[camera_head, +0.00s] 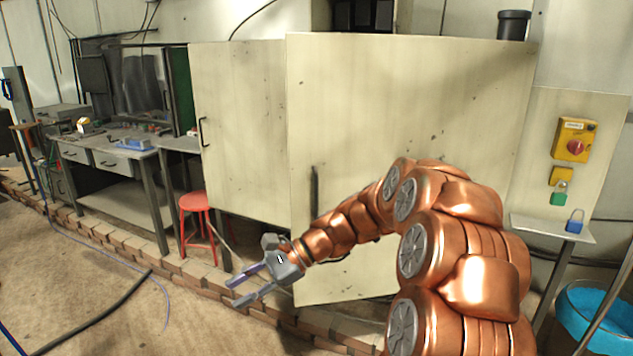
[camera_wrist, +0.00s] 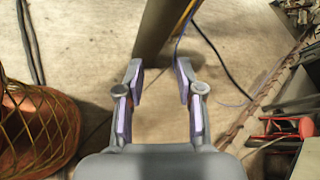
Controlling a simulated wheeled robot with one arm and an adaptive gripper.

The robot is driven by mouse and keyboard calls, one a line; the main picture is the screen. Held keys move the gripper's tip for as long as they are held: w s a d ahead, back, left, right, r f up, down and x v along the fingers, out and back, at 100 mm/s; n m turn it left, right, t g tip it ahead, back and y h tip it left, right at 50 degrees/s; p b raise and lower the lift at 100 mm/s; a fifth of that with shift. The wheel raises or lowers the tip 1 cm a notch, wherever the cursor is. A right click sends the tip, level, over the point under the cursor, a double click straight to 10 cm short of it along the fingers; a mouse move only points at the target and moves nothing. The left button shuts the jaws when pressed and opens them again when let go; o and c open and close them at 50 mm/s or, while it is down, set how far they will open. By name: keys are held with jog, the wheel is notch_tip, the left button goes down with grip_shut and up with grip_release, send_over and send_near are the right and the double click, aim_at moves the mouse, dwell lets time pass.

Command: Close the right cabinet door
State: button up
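The right cabinet door (camera_head: 410,110) is a large cream panel with worn spots and a dark vertical handle near its left edge. It stands ajar, its left edge swung out towards me and overlapping the left cabinet door (camera_head: 245,110). That left panel is cream too, with a dark handle on its left side. My gripper (camera_head: 240,286) is open and empty, low and to the left of the right door's handle, apart from it. The wrist view shows its fingers (camera_wrist: 159,78) spread over the floor. My copper arm hides part of the right door's lower area.
A red stool (camera_head: 195,203) and a workbench (camera_head: 115,155) stand to the left. A low brick edging (camera_head: 130,245) runs along the floor below the cabinet. A blue bucket (camera_head: 597,312) is at lower right. Hoses cross the floor at left.

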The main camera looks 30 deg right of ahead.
jog(key=w+d+r+m+t+h+p, duration=0.1)
jog(key=w+d+r+m+t+p, duration=0.2)
jog(key=d, duration=0.8)
jog(key=w+d+r+m+t+h+p, duration=0.15)
jog(key=w+d+m+t, duration=0.35)
jog(key=d, duration=0.5)
jog(key=w+d+r+m+t+p, duration=0.2)
jog(key=d+r+m+t, duration=0.25)
jog(key=d, duration=0.65)
jog(key=shift+m+g, duration=0.35)
jog(key=shift+f+p+x, duration=0.15)
jog(key=shift+p+x, duration=0.25)
jog(key=shift+x, duration=0.9)
jog(key=shift+f+p+x, duration=0.2)
jog(key=shift+p+x, duration=0.25)
jog(key=shift+x, duration=0.85)
jog(key=shift+f+p+x, duration=0.15)
jog(key=shift+p+x, duration=0.25)
jog(key=shift+x, duration=0.9)
jog(key=shift+w+d, duration=0.1)
jog(key=shift+d, duration=0.05)
jog(key=shift+c, duration=0.2)
grip_shut()
